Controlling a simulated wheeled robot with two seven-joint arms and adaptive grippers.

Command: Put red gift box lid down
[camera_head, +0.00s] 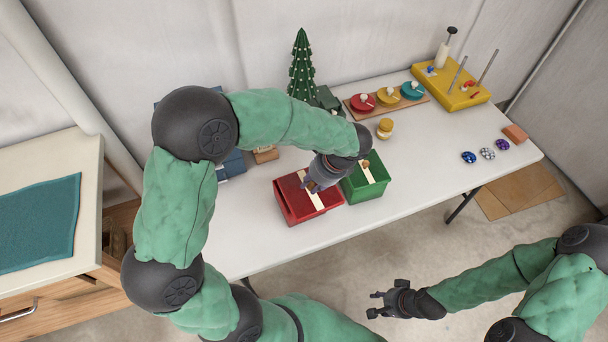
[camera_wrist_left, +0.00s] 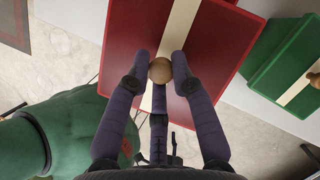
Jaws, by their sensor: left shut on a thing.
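The red gift box lid (camera_head: 318,201) has a cream stripe and a round wooden knob (camera_wrist_left: 160,70). My left gripper (camera_head: 309,186) reaches down from above and is shut on the knob, with its fingers around it in the left wrist view (camera_wrist_left: 160,72). The lid also fills the top middle of that view (camera_wrist_left: 215,45). The red box (camera_head: 281,203) shows only as an edge at the lid's left; the lid hides the rest. I cannot tell whether lid and box touch. My right gripper (camera_head: 374,304) is open and empty, off the table's front edge.
A green gift box (camera_head: 366,188) with a cream-striped lid stands close at the right. Behind are a small tree (camera_head: 302,68), a yellow jar (camera_head: 385,128) and a board of coloured discs (camera_head: 362,104). The white table (camera_head: 425,170) is clear right of the green box.

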